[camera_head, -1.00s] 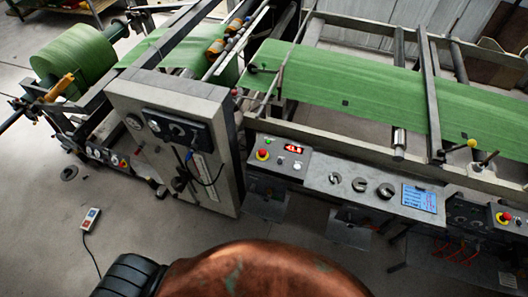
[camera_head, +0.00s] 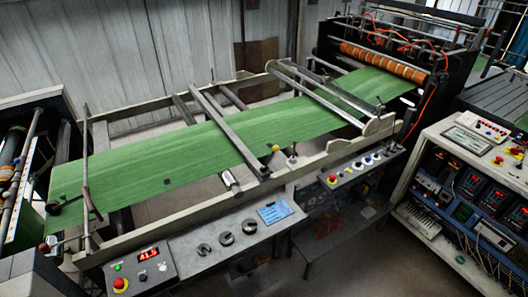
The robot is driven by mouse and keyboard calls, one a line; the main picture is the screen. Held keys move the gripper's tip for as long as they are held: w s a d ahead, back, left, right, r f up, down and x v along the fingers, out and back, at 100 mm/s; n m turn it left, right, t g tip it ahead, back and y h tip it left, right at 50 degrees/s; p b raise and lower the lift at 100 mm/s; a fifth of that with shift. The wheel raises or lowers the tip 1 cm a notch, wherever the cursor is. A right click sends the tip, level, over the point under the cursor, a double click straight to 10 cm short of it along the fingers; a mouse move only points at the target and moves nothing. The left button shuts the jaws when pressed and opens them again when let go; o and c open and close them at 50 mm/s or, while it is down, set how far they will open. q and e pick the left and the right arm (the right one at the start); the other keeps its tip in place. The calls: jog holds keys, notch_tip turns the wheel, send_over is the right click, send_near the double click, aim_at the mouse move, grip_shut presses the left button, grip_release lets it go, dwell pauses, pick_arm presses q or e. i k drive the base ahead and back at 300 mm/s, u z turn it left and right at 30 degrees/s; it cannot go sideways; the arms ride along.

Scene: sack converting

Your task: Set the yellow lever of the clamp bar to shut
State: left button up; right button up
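A lever with a yellow ball knob (camera_head: 275,149) stands out at the near end of a grey bar (camera_head: 228,131) that crosses the green web (camera_head: 130,165), which I take as the clamp bar. Its stem is too small to tell the lever's setting. A darker-tipped lever (camera_head: 292,155) stands just to its right. Neither of my grippers shows in the view.
An orange-banded roller (camera_head: 382,62) is at the back right. A control console (camera_head: 470,170) stands at right, with dark floor before it.

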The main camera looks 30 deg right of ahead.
aim_at(272, 155)
jog(key=k, duration=0.55)
jog(key=z, duration=0.65)
jog(key=i, duration=1.2)
jog(key=u, duration=0.1)
